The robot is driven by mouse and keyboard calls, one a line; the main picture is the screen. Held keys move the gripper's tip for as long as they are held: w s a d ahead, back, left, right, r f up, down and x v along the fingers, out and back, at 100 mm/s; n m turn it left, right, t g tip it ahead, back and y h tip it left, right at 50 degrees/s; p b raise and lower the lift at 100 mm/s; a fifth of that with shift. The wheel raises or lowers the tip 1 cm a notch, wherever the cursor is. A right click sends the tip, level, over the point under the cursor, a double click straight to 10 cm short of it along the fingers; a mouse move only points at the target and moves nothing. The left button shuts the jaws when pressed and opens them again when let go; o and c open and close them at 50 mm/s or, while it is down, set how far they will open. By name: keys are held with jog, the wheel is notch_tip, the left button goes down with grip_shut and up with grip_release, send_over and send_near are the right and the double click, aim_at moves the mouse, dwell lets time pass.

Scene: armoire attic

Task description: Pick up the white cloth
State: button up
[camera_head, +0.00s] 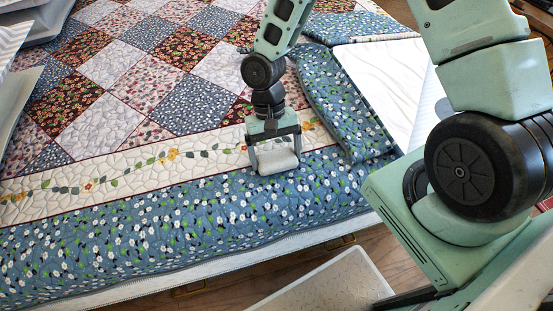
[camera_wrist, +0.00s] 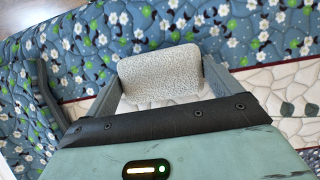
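The white cloth (camera_head: 278,161) is a small, pale, blocky bundle on or just above the blue floral border of the quilt; I cannot tell if it is lifted. In the wrist view the cloth (camera_wrist: 160,75) looks rough-textured, with rounded corners. My gripper (camera_head: 276,152) points down over it, one finger on each side. In the wrist view my gripper's fingers (camera_wrist: 160,82) appear to press against both side edges of the cloth. The cloth's underside is hidden.
A patchwork quilt (camera_head: 190,108) covers the bed, with its corner folded back over a white sheet (camera_head: 385,78). Pale angular objects (camera_head: 14,95) lie at the left edge. Wooden floor (camera_head: 375,250) shows below the bed's near edge.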

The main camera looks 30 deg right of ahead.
aim_at(276, 156)
notch_tip(276, 156, up, 10)
jog(key=p, duration=0.1)
jog(key=o, duration=0.4)
jog(key=c, duration=0.3)
